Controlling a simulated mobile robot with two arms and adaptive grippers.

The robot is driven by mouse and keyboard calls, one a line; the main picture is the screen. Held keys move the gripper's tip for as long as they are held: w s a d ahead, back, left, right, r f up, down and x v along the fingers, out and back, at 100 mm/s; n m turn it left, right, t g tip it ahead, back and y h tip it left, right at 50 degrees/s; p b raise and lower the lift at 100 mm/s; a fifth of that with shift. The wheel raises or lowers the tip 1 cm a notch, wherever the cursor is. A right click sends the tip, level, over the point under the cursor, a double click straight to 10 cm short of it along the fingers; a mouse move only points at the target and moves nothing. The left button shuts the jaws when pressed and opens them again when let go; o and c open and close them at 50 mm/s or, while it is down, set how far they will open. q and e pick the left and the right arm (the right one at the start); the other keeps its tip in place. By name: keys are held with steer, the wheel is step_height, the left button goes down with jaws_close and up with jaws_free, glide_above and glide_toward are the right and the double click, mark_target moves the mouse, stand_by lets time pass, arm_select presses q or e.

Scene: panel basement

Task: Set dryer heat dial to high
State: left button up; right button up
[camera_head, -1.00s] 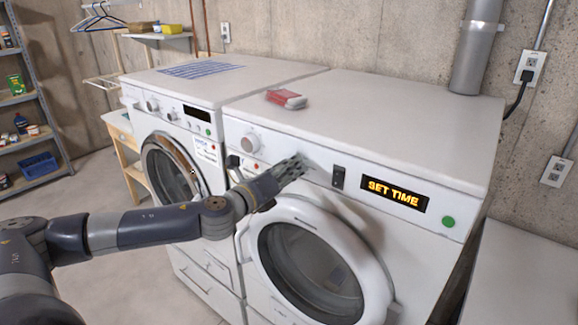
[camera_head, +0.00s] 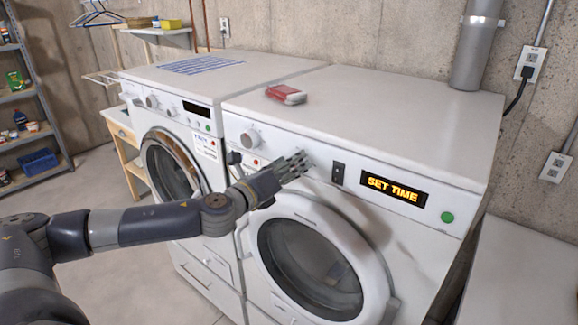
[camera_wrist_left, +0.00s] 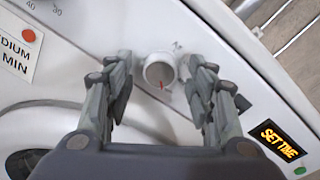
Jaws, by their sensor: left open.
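The dryer (camera_head: 420,115) is the right-hand white machine. My left gripper (camera_head: 300,163) is at its front panel, between the left knob and the black switch. In the left wrist view a small white round dial (camera_wrist_left: 159,69) with a red mark on its lower part lies between the open fingers of my left gripper (camera_wrist_left: 163,80). The fingers stand on both sides of the dial; I cannot tell whether they touch it. In the head view the gripper hides this dial. Its scale lettering is too small to read. My right gripper is not in view.
The panel also has a larger knob (camera_head: 250,138), a black switch (camera_head: 338,173), a lit "SET TIME" display (camera_head: 392,189) and a green button (camera_head: 447,217). The round door (camera_head: 312,265) is below. A washer (camera_head: 180,110) stands left.

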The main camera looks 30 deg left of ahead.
arm_select(q)
steer(key=s, duration=1.2)
steer(key=shift+a+r, duration=0.2)
steer(key=shift+r, duration=0.1)
steer(key=shift+f, duration=0.1)
stand_by(0.3)
